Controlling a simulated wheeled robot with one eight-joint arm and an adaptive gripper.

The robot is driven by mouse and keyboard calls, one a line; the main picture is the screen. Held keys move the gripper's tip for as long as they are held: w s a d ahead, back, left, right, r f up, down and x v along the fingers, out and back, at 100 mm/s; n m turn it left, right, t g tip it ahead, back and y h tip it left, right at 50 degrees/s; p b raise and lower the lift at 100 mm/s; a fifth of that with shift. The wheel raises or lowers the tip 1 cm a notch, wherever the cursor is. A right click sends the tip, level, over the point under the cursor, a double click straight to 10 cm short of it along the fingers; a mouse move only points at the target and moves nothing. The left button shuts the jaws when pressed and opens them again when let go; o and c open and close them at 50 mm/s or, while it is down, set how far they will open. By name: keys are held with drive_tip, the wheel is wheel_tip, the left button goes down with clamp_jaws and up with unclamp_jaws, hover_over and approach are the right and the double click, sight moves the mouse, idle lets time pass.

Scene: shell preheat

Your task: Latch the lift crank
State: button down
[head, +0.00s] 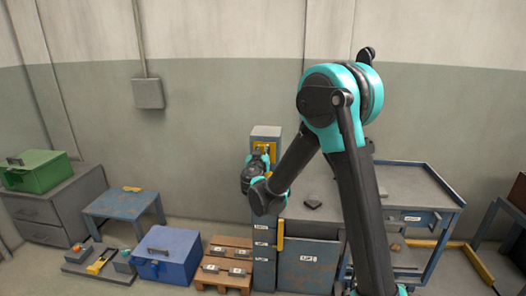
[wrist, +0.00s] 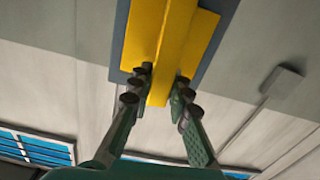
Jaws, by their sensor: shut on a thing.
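In the wrist view my gripper (wrist: 164,82) is shut on a yellow bar (wrist: 172,50), with a finger on each side of its lower end. I take this bar to be the lift crank. It stands out from a yellow plate (wrist: 142,30) on a grey-blue backing. In the head view my gripper (head: 264,158) is at the upper part of a grey-blue post (head: 265,132), where a little yellow shows. My arm and wrist hide most of the crank there. I cannot make out a latch.
Below, a yellow upright bar (head: 281,235) is on the post beside a grey-blue cabinet (head: 308,262). A wooden pallet (head: 222,256), a blue box (head: 167,256) and a low blue table (head: 124,203) stand left. A blue workbench (head: 418,178) stands right, partly behind my arm.

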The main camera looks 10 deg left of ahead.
drive_tip(key=shift+a+f+n, duration=0.5)
drive_tip(key=shift+f+n, duration=0.05)
drive_tip(key=shift+n, duration=2.3)
drive_tip(key=shift+a+f+n, duration=0.55)
drive_tip(key=shift+f+n, duration=0.05)
drive_tip(key=shift+n, duration=2.3)
drive_tip(key=shift+a+f+n, duration=0.5)
drive_tip(key=shift+f+n, duration=0.05)
drive_tip(key=shift+n, duration=2.3)
drive_tip(key=c, duration=1.4)
unclamp_jaws()
drive_tip(key=s, duration=1.2)
drive_tip(key=shift+a, duration=0.2)
